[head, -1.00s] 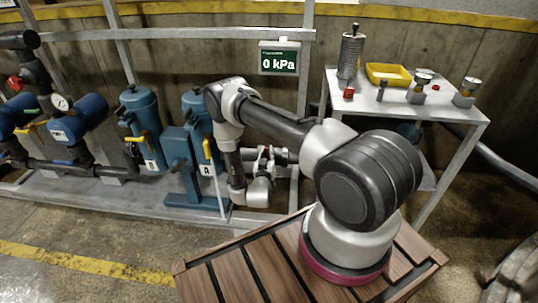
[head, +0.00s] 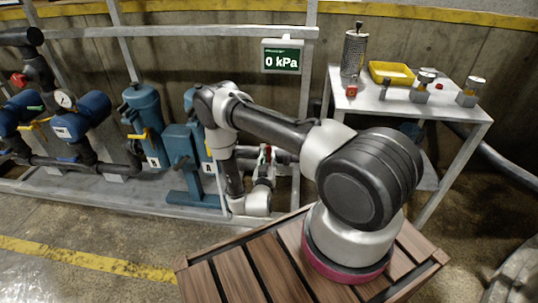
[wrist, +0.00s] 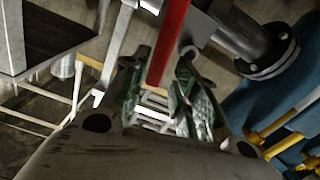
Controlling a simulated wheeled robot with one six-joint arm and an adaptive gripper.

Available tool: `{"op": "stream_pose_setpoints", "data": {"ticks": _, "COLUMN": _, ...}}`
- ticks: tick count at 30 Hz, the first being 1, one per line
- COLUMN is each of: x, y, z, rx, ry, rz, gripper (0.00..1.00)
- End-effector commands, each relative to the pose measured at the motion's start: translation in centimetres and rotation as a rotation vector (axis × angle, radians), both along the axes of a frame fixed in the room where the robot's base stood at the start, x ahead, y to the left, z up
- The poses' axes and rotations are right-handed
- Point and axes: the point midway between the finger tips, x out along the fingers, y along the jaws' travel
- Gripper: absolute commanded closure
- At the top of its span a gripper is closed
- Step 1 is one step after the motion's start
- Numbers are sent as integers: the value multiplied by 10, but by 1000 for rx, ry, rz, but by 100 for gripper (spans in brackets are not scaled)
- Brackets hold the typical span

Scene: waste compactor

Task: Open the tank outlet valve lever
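A red lever (wrist: 170,40) runs down from the top of the wrist view, beside a dark flanged pipe (wrist: 245,40). My gripper (wrist: 165,95) has its two green-grey fingers apart, one on each side of the lever's lower end. Gaps show beside the lever; I cannot tell whether either finger touches it. In the head view my gripper (head: 265,157) is low at the pipework, right of the blue tank stand, with a small red part (head: 267,150) at its fingers. My own arm hides part of this area, and the valve body is not clear.
Blue vessels (head: 146,110) with yellow levers (head: 139,134) stand left of my arm. A display (head: 282,60) reads 0 kPa. A metal table (head: 440,112) at right holds a yellow tray (head: 391,73) and small parts. Frame posts stand close to my arm.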

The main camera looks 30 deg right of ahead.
Motion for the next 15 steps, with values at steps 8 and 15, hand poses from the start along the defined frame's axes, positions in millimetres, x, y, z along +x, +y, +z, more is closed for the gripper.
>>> {"op": "stream_pose_setpoints", "data": {"ticks": 8, "x": -24, "y": 15, "z": 0, "rx": -2, "ry": 1, "rz": 0, "gripper": 71}}
{"op": "stream_pose_setpoints", "data": {"ticks": 15, "x": -26, "y": 16, "z": 0, "rx": -1, "ry": 0, "rz": -2, "gripper": 71}}
